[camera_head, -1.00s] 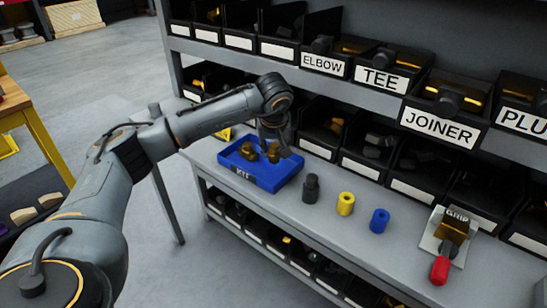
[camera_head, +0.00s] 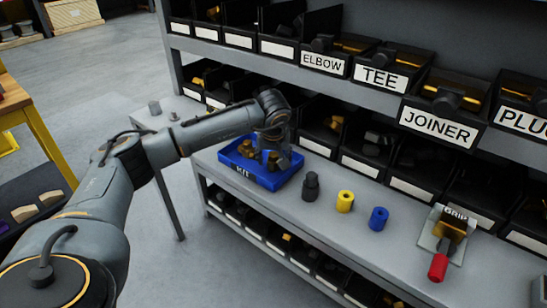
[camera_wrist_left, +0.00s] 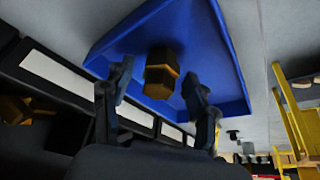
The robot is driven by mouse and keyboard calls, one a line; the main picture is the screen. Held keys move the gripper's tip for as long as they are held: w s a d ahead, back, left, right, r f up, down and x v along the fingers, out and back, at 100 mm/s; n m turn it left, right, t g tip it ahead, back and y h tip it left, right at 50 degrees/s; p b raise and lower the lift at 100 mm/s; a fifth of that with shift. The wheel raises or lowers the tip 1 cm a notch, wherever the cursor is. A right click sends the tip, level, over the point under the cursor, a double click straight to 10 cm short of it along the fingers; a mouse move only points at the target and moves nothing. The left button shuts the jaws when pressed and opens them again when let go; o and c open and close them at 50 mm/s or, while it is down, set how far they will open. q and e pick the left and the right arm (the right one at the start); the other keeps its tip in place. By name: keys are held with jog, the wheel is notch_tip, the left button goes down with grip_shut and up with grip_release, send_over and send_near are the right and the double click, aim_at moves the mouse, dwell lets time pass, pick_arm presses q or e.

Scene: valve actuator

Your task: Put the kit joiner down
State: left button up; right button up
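The blue kit tray (camera_head: 285,178), marked KIT, sits on the workbench. Two brass fittings are in its area in the head view: one at the left (camera_head: 247,148) and one under my gripper, which I take for the kit joiner (camera_head: 273,160). My left gripper (camera_head: 275,148) points down over the tray's right half. In the left wrist view, its two fingers (camera_wrist_left: 160,90) stand wide apart, with a hexagonal brass fitting (camera_wrist_left: 160,74) between them and visible gaps on both sides. The fitting appears against the tray floor; its contact is partly hidden. My right gripper is not in view.
On the bench right of the tray stand a dark fitting (camera_head: 310,187), a yellow cylinder (camera_head: 345,201) and a blue cylinder (camera_head: 378,219). A plate marked GRIP with a red-handled valve (camera_head: 440,262) is farther right. Labelled bins, including JOINER (camera_head: 437,128), line the shelf behind.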

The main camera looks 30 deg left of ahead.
pick_arm(q)
jog(key=shift+r, duration=0.2)
jog(key=b+v, duration=0.1)
jog(key=v, duration=1.1)
jog(key=shift+a, duration=0.1)
